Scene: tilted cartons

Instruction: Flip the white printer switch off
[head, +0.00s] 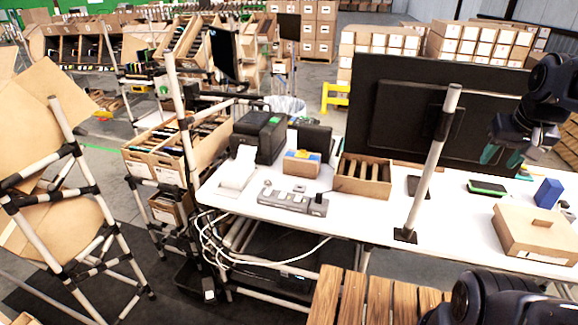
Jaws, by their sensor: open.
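A black boxy device (258,137), which looks like a printer, stands at the back left of the white table (375,221). A small white item (239,169) lies in front of it; I cannot tell whether it is a white printer or paper. A grey strip-like unit (292,199) lies near the table's front edge, with small details too small to read as a switch. No printer switch can be made out clearly. My gripper (503,156) is at the right, above the table in front of the large monitor, open and empty, far from these devices.
A large black monitor (395,110) and a pale post (433,165) stand between my gripper and the devices. A slotted carton (363,178), flat carton (535,232) and blue box (548,192) are on the table. White cables (225,245) hang at its left end.

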